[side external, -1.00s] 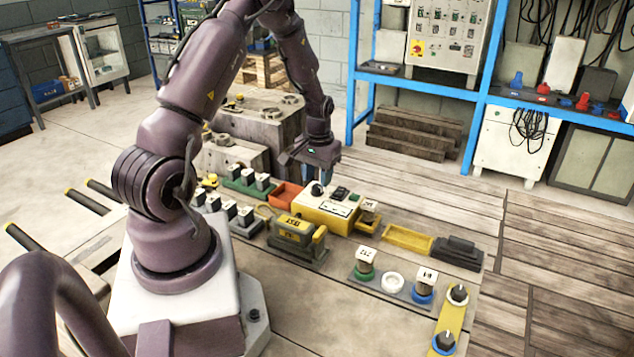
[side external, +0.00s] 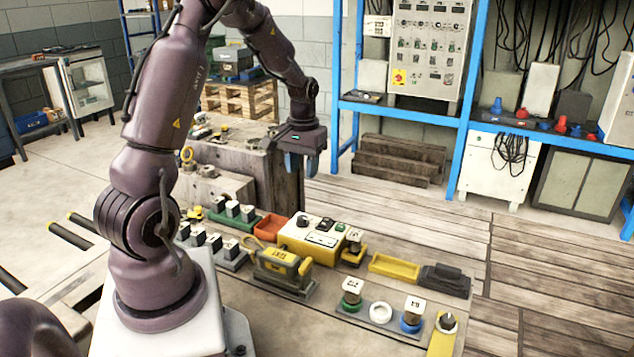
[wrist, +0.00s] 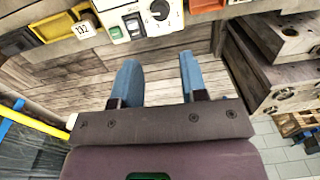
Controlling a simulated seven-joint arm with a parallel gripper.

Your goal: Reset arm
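My gripper (side external: 301,165) hangs in the air beyond the yellow control box in the side view, beside the big grey mould block. In the wrist view its two blue fingers (wrist: 159,72) are well apart with nothing between them, so it is open and empty. Only wooden planks show between and around the fingertips. The yellow and white control box (side external: 312,240) with a black knob stands on the bench below the gripper in the side view. Its panel also shows at the top of the wrist view (wrist: 132,24).
The tall mould block (side external: 232,160) is close to my gripper. An orange tray (side external: 271,228), a yellow tray (side external: 393,270), a yellow device (side external: 280,264) and several labelled stamps (side external: 352,287) stand on the bench. A blue shelf (side external: 466,130) stands behind. The plank floor (side external: 400,215) is clear.

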